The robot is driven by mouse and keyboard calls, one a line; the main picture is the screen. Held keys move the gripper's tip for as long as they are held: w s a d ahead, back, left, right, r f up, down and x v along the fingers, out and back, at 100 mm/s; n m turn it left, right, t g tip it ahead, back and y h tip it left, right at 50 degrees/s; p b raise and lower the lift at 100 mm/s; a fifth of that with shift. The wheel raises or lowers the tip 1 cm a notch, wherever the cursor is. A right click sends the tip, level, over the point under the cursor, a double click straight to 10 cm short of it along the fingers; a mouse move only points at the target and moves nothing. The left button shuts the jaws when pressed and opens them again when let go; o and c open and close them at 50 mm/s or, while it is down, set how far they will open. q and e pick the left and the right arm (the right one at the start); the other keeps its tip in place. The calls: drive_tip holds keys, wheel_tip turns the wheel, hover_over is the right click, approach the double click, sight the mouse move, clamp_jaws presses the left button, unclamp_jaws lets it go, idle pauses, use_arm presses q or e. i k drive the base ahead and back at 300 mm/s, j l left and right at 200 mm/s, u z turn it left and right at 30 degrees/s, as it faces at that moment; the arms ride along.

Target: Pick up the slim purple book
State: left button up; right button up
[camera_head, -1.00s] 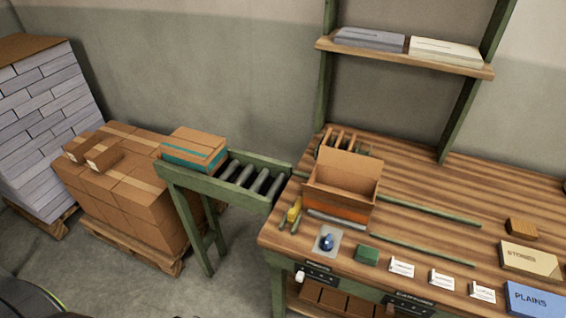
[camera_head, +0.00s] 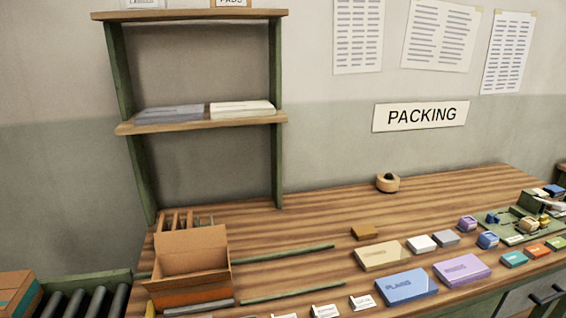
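A slim purple book (camera_head: 461,270) lies flat on the wooden packing table, right of the middle in the head view. A blue book marked PLAINS (camera_head: 406,287) lies close to its left. A cream book (camera_head: 380,256) lies behind the blue one. Neither of my grippers shows in the head view.
An open cardboard box (camera_head: 190,262) stands at the table's left. Small white and grey blocks (camera_head: 446,238), inked pads and a green tray (camera_head: 520,228) lie around the purple book. A tape roll (camera_head: 388,183) sits at the back.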

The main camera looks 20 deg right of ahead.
sight(458, 271)
drive_tip(key=z, duration=1.75)
drive_tip(key=u, duration=0.4)
drive_tip(key=i+l, duration=0.05)
drive_tip(key=l, duration=0.05)
